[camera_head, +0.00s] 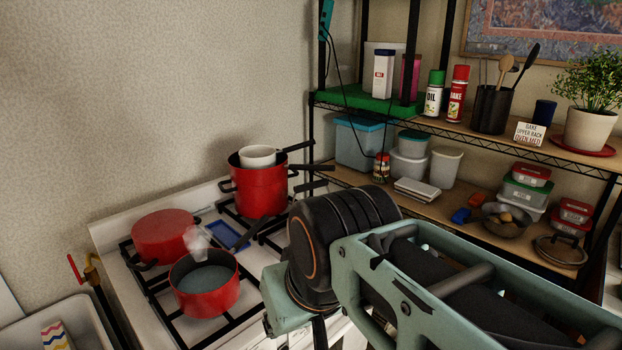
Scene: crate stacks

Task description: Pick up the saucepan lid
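A round lid with a metal rim and a dark handle (560,250), which looks like the saucepan lid, lies at the right end of the lower shelf. My arm crosses the lower right of the view in front of the stove and shelf, with its dark joint over the stove's right side. The lid shows above and behind my arm, well apart from it. My gripper is not clearly visible; its fingers are hidden or below the frame.
The stove (112,231) holds a steaming red saucepan (206,299), an upside-down red pot (163,235) and a tall red pot (257,192) with a white one inside. An upper shelf (560,150) hangs above.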

